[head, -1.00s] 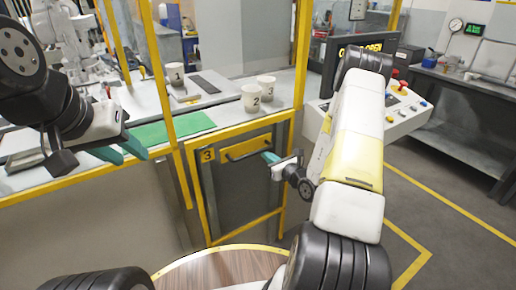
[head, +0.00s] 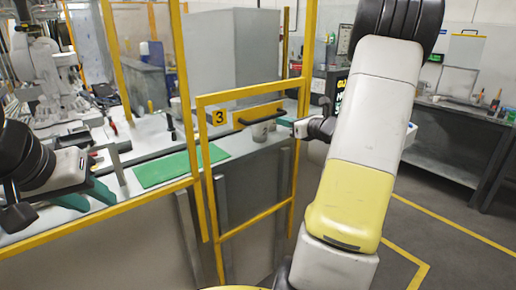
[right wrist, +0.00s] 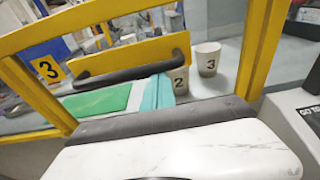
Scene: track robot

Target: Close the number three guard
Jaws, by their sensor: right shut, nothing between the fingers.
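The number three guard is a yellow-framed clear panel (head: 247,185) with a yellow "3" plate (head: 219,117). Its top part stands above the table edge in the head view. A dark handle (head: 262,113) runs along its yellow crossbar; the handle also shows in the right wrist view (right wrist: 118,74). My right gripper (head: 286,122) is shut and empty by the handle's right end. Its teal fingers (right wrist: 158,92) show just below the handle; I cannot tell whether they touch it. My left gripper (head: 110,182) is open and empty over the table at the left.
Behind the guard are a green mat (head: 180,165), a cup marked 2 (right wrist: 179,81) and a cup marked 3 (right wrist: 207,60). Yellow posts (head: 183,80) frame the cell. My right arm hides most of the display. Floor at right is clear.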

